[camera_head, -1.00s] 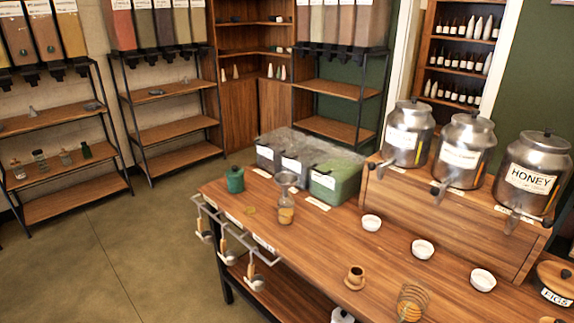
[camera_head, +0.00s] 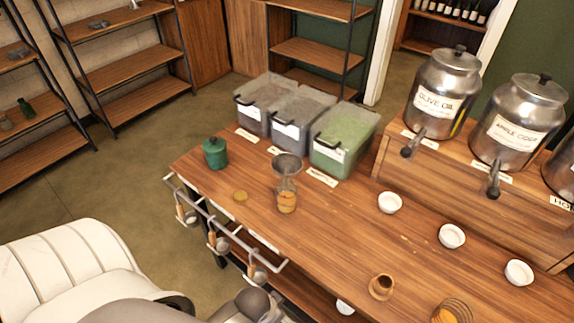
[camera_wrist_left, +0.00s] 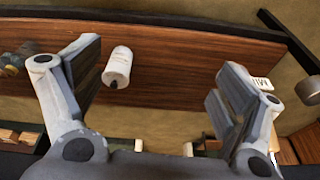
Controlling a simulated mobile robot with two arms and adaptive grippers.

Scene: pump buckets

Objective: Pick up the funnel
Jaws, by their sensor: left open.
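The grey funnel (camera_head: 288,165) sits upright in the mouth of a glass jar (camera_head: 287,200) with orange contents. The jar stands near the table's front left part, in the head view. In the left wrist view my left gripper (camera_wrist_left: 160,72) is open, its two fingers wide apart with nothing gripped between them. My left arm shows at the bottom left of the head view, below and in front of the table edge, away from the funnel. The funnel cannot be made out in the wrist view. My right gripper is not in view.
White bowls (camera_head: 389,203) are to the right. Scoops (camera_head: 218,240) hang from a front rail (camera_head: 225,225). The wrist view shows a white bottle (camera_wrist_left: 118,67).

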